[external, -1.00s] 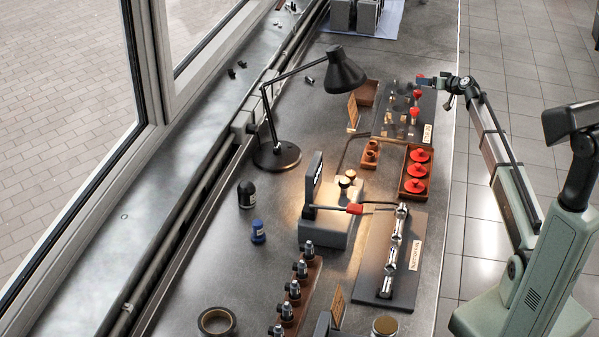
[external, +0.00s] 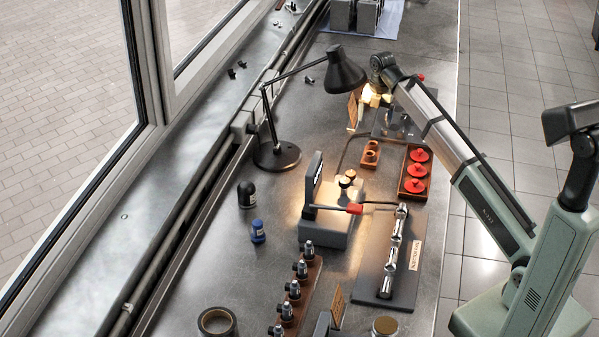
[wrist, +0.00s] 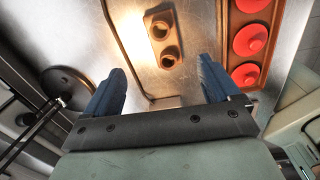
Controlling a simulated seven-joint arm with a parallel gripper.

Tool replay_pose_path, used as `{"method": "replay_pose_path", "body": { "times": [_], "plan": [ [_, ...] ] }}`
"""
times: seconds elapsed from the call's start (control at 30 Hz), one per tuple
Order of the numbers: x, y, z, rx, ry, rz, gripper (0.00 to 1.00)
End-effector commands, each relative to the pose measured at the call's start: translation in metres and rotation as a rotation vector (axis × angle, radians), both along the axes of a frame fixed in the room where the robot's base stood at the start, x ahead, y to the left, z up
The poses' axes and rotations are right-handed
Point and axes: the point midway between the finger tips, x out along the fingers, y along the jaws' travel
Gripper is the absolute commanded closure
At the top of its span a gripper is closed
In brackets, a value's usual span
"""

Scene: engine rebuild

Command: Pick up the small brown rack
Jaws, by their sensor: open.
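The small brown rack (external: 371,153) is a short block with two round sockets, lying on the grey bench left of the red-capped parts. In the wrist view the rack (wrist: 163,38) is at the top centre, ahead of and between the fingertips, apart from them. My gripper (wrist: 162,68) has its two blue fingers spread with nothing between them.
A larger brown tray (external: 402,190) with red-capped parts stands right of the rack. The desk lamp (external: 345,72) reaches over the bench close to my gripper. A grey stand (external: 325,232) with a red-tipped rod is nearer. Bare bench lies left of the rack.

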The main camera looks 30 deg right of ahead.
Motion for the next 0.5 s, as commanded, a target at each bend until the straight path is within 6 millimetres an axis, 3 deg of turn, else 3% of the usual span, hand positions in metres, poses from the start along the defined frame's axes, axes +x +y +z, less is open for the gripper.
{"method": "replay_pose_path", "body": {
  "times": [0.23, 0.5],
  "plan": [
    [-0.013, 0.009, -0.004, -0.037, 0.039, 0.093, 0.11],
    [-0.013, 0.009, -0.05, -0.036, 0.039, 0.091, 0.11]
  ]
}}
